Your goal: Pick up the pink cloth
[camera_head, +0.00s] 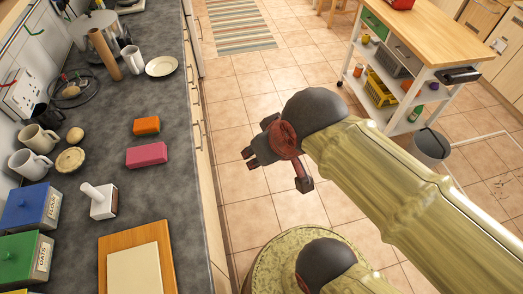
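The pink cloth (146,155) looks like a flat, thick rectangular block. It lies on the dark grey countertop (150,200), near the counter's right edge and in front of a similar orange block (146,126). My gripper (251,158) is to the right of the counter, over the tiled floor, clear of the pink cloth. It appears to hold nothing. Its fingers are small and partly overlap in this view, so I cannot tell how far apart they are.
Left of the cloth are cream mugs (30,164), a pie-like round item (70,160) and a white handled block (99,200). Blue (25,207) and green (20,260) boxes and a wooden board (108,262) stand nearer. A white plate (161,66) lies farther back. A trolley (425,35) stands right.

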